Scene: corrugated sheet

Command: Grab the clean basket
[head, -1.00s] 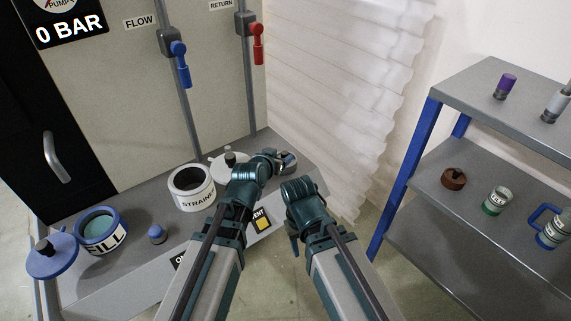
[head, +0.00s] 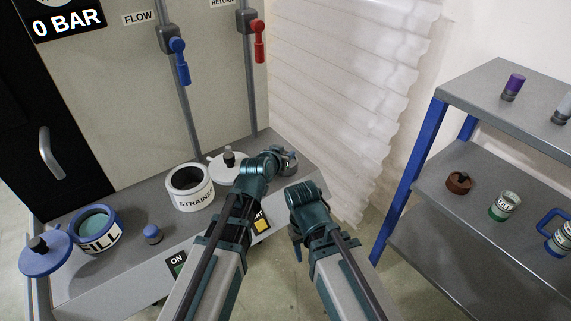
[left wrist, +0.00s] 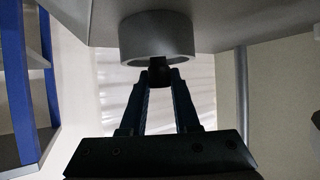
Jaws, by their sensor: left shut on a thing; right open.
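My left gripper (head: 278,156) is at the right end of the grey bench, beside a short grey cylinder (head: 290,163). In the left wrist view its fingers (left wrist: 159,80) are shut on a small dark knob-like piece (left wrist: 157,67) against the grey cylinder (left wrist: 157,37). Whether this is the clean basket cannot be told. The white STRAINER pot (head: 190,199) is open on the bench, and its inside looks dark. A white lid (head: 226,173) with a dark knob lies beside it. My right gripper (head: 296,245) is low in front of the bench, mostly hidden by its own arm, open.
A blue FILL pot (head: 97,240), its blue lid (head: 45,262) and a small blue-topped piece (head: 153,234) are on the bench's left. Blue (head: 182,70) and red (head: 259,50) valve handles hang behind. A shelf unit (head: 440,185) with small containers stands right.

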